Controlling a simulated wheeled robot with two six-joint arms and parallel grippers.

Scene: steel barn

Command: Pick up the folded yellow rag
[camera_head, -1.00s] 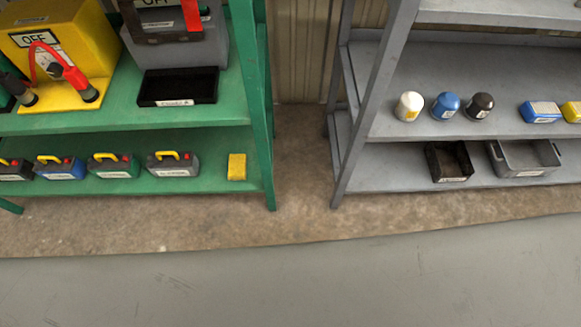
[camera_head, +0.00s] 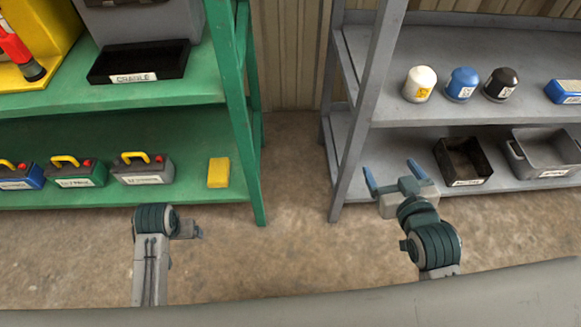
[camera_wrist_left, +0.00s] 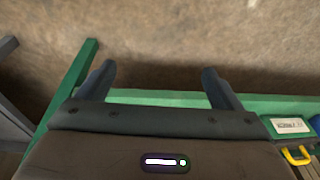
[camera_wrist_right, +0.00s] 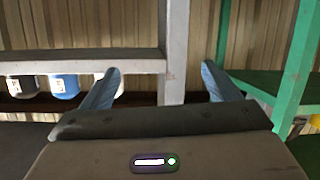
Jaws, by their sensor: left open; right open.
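The folded yellow rag (camera_head: 218,173) lies flat on the lower shelf of the green rack, near its right end. My left gripper (camera_wrist_left: 159,78) is open and empty, its fingers spread near the green shelf's edge in the left wrist view. In the head view its arm stands below and left of the rag, apart from it, and its fingers are hard to make out. My right gripper (camera_head: 391,172) is open and empty in front of the grey rack, well right of the rag. Its spread fingers also show in the right wrist view (camera_wrist_right: 160,72).
Several batteries with yellow handles, such as a grey one (camera_head: 142,168), stand left of the rag. A green post (camera_head: 243,120) rises right of it. A black tray (camera_head: 138,64) sits on the shelf above. The grey rack (camera_head: 352,120) stands right, beyond a clear floor gap.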

